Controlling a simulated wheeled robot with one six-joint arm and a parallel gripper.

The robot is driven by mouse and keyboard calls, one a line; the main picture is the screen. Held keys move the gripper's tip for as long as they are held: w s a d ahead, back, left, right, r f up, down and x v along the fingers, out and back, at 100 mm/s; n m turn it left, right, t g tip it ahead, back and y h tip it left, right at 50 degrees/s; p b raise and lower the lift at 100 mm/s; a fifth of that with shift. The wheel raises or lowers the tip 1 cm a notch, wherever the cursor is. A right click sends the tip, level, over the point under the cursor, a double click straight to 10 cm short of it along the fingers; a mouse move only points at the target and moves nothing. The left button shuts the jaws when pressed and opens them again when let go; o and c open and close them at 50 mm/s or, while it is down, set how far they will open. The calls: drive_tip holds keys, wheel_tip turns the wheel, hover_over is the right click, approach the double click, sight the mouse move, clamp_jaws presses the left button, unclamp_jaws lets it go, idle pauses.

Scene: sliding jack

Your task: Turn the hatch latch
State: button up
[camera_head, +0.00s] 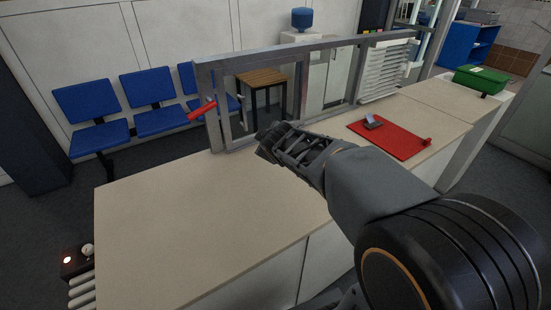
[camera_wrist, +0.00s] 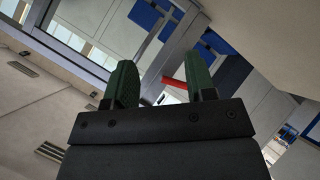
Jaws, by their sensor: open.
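The hatch latch has a red handle (camera_head: 202,111) on the left end of the grey hatch frame (camera_head: 222,66), tilted down to the left in the head view. The frame stands on the counter. My gripper (camera_head: 266,143) is over the counter, right of the handle and lower in the picture. In the wrist view, my gripper (camera_wrist: 163,86) is open and empty, with two green-padded fingers apart. The red handle (camera_wrist: 175,83) shows between the fingers, beyond them, its right end partly hidden by the right finger. I see no contact with it.
The pale counter (camera_head: 170,235) is clear at front left. A red board (camera_head: 395,142) with a small grey item lies on it at right. A green crate (camera_head: 482,79) stands farther right. Blue chairs (camera_head: 150,105) and a wooden stool (camera_head: 262,78) are behind the frame.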

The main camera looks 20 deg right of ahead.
drive_tip(key=shift+s+d+f+m+g, duration=0.1)
drive_tip(key=shift+s+f+m+g, duration=0.1)
drive_tip(key=shift+s+f+m, duration=0.3)
drive_tip(key=shift+s+f+m+g, duration=0.2)
drive_tip(key=shift+s+f+m, duration=0.05)
drive_tip(key=shift+s, duration=0.5)
drive_tip(key=shift+s+d+f+m+g, duration=0.1)
drive_tip(key=shift+s+f+m+g, duration=0.1)
drive_tip(key=shift+s+f+m, duration=0.3)
drive_tip(key=shift+s+r, duration=0.1)
drive_tip(key=shift+r, duration=0.05)
